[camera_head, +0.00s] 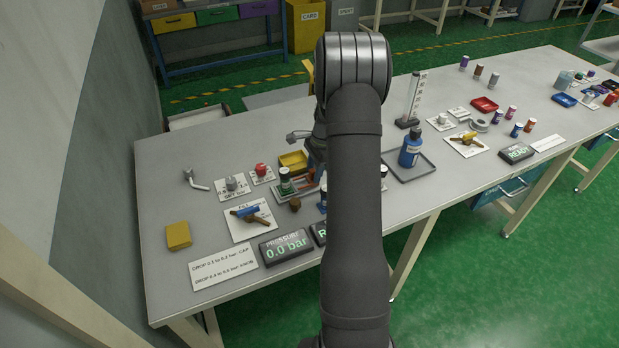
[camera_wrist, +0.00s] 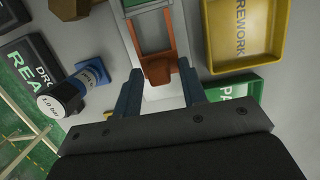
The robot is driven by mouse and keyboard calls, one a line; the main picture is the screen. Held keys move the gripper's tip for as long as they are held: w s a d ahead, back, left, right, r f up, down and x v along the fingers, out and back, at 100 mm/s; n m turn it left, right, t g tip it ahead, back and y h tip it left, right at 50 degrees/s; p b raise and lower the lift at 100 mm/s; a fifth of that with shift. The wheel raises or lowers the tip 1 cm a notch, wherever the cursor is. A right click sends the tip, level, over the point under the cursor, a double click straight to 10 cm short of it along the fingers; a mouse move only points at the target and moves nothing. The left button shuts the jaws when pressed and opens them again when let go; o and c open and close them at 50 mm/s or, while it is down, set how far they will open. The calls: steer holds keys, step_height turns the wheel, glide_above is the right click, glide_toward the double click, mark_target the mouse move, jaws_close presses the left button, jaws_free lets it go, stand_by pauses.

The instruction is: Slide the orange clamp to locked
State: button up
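The orange clamp (camera_wrist: 158,68) shows in the wrist view as a frame around a pale channel, with a darker block at its near end. My gripper (camera_wrist: 160,80) is open, with one blue finger on each side of that block. Small gaps seem to show beside the block; I cannot tell whether either finger touches it. Whether the clamp is locked cannot be read from here. In the head view my arm hides most of the gripper, and only a small part of the fixture (camera_head: 305,190) shows left of the arm.
In the wrist view a yellow REWORK tray (camera_wrist: 272,30) and a green PASS tray (camera_wrist: 240,90) lie to the right. A blue-banded cylinder marked 1.0 bar (camera_wrist: 60,100) and a display (camera_wrist: 22,60) lie to the left. The table's left front holds a yellow block (camera_head: 178,236).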

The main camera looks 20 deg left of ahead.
jaws_close()
steer(key=shift+s+a, duration=0.1)
steer(key=shift+a, duration=0.05)
steer(key=shift+s+a, duration=1.2)
steer(key=shift+a, duration=0.1)
steer(key=shift+s, duration=0.1)
jaws_free()
stand_by(0.3)
